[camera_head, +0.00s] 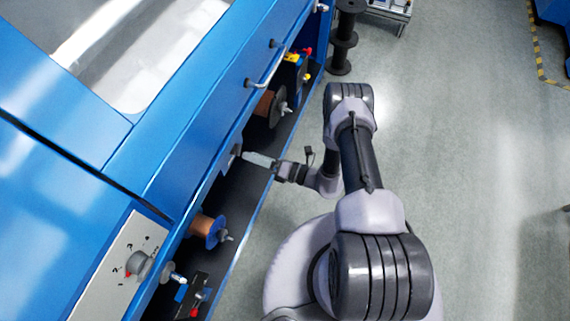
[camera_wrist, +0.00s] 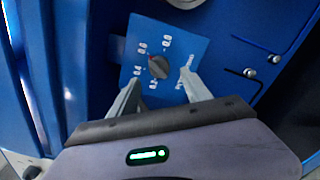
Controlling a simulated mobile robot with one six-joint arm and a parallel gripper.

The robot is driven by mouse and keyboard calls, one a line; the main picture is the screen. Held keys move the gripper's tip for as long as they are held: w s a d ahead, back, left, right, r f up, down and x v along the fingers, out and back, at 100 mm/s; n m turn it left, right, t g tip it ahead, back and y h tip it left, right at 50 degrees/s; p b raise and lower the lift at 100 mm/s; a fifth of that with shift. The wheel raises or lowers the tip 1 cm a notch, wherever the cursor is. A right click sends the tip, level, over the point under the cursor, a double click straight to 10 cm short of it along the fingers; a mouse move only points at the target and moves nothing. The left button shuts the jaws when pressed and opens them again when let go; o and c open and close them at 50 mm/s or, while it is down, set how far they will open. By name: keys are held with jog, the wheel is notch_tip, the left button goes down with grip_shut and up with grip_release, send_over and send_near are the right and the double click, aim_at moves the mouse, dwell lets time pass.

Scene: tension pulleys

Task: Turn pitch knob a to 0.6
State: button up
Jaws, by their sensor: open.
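In the wrist view a dark round pitch knob (camera_wrist: 158,68) sits on a small blue plate (camera_wrist: 186,48) with white numbers around it. A small red mark shows at the knob's upper left, towards the number that looks like 0.6. White lettering on the plate's right is partly hidden by a finger. My gripper (camera_wrist: 161,80) is open, with one finger on each side of the knob; I cannot tell whether either touches it. In the head view my gripper (camera_head: 246,155) reaches into the blue machine's side, and the knob is not clearly visible there.
Copper-coloured spools (camera_head: 208,229) (camera_head: 266,106) stick out on either side of my gripper in the head view. A white panel (camera_head: 118,266) with a grey knob is at lower left. Black bent rods (camera_wrist: 250,73) lie right of the plate.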

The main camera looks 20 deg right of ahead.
jog(key=p+v, duration=0.2)
jog(key=v, duration=1)
jog(key=shift+s, duration=0.1)
notch_tip(320, 180, up, 23)
jog(key=w+a+n+g+h, duration=0.1)
jog(key=w+a+n+g, duration=0.15)
jog(key=n+g, duration=1.1)
jog(key=s+r+n+t+h, duration=0.4)
jog(key=s+r+n, duration=0.3)
jog(key=r+n, duration=0.3)
jog(key=s+r+n+t+h, duration=0.4)
jog(key=s+r+n+h, duration=0.3)
jog(key=r+n, duration=0.3)
jog(key=shift+s+a+r, duration=0.35)
jog(key=shift+s+r, duration=0.2)
jog(key=shift+r, duration=0.05)
